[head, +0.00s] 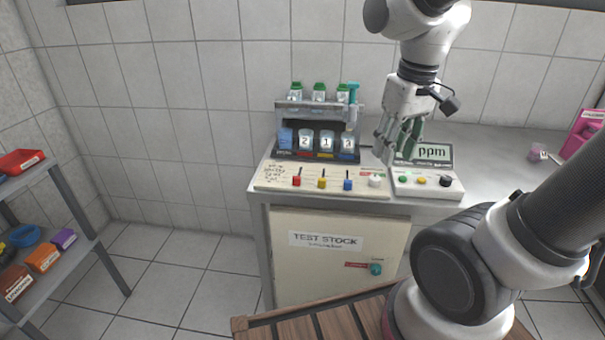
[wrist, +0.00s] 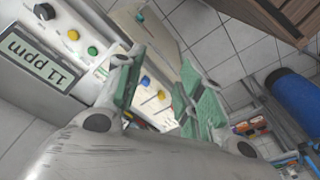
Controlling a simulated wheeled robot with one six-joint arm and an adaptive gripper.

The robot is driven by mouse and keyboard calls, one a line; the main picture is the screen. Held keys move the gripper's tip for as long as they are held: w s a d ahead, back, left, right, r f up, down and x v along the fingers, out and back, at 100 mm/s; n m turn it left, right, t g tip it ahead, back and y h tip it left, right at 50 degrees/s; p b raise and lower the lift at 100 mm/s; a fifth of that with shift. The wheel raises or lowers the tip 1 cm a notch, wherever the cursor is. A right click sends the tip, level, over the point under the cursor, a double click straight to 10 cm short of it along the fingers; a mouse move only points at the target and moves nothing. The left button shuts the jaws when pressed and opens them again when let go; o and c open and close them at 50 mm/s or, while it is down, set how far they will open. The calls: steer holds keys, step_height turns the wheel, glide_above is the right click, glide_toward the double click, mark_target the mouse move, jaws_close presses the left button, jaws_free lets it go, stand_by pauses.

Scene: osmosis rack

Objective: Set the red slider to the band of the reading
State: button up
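The red slider (head: 296,181) stands on the cream panel (head: 265,180) at the left of a row, beside a yellow slider (head: 321,183) and a blue slider (head: 347,185). Printed text left of the red slider is too small to read. The meter display (head: 433,152) is partly legible in the head view; in the wrist view the display (wrist: 38,62) reads 11 ppm. My gripper (head: 397,142) is above the right part of the panel, in front of the meter. In the wrist view my gripper (wrist: 160,88) has its fingers apart and nothing between them; the red slider cannot be made out there.
A rack with green-capped bottles (head: 319,92) and containers numbered 2, 1, 3 (head: 327,141) stands behind the sliders. A white knob (head: 375,181) is right of the blue slider. Green, yellow and black knobs (head: 446,181) sit below the display. A shelf with bins (head: 43,258) is at left.

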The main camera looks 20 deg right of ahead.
mark_target(296, 177)
steer(key=w+a+f+n, duration=0.3)
steer(key=w+a, duration=0.2)
steer(key=w, duration=0.1)
steer(key=w+a+f+n+g, duration=0.1)
steer(key=w+a+f+n, duration=0.2)
steer(key=w, duration=0.4)
steer(key=w+a+f+n, duration=0.3)
steer(key=w+a+n, duration=0.1)
steer(key=w+a, duration=0.2)
steer(key=shift+w+a+f+n, duration=0.15)
steer(key=shift+w+a+n, duration=0.15)
steer(key=shift+w+a, duration=0.15)
steer(key=shift+a+f+n, duration=0.1)
steer(key=shift+f+n, duration=0.05)
steer(key=shift+n, duration=0.15)
steer(key=shift+f, duration=0.3)
step_height(296, 177, down, 7)
steer(key=shift+f, duration=0.1)
jaws_close()
